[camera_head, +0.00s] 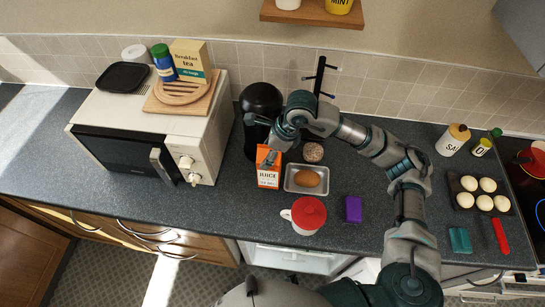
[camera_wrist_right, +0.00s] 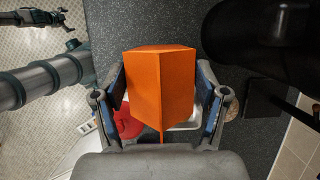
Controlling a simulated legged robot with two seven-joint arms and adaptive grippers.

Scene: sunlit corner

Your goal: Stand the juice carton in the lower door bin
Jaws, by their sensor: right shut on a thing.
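The juice carton (camera_head: 268,178) is an orange and white box with "JUICE" on its front. It is upright at the dark counter, left of a metal tray; I cannot tell whether its base touches the counter. My right gripper (camera_head: 270,153) is shut on its upper part. In the right wrist view the carton (camera_wrist_right: 160,85) fills the space between the two fingers. My left gripper (camera_wrist_right: 65,22) shows small at the top left of the wrist view, over the floor and away from the carton; its jaws are unclear. No door bin can be made out clearly.
Close to the carton are a black coffee machine (camera_head: 261,103), a metal tray (camera_head: 290,184) with a brown oval item, a red-lidded white mug (camera_head: 306,215) and a purple box (camera_head: 353,209). A white unit (camera_head: 290,258) shows below the counter edge. A microwave (camera_head: 135,130) stands left.

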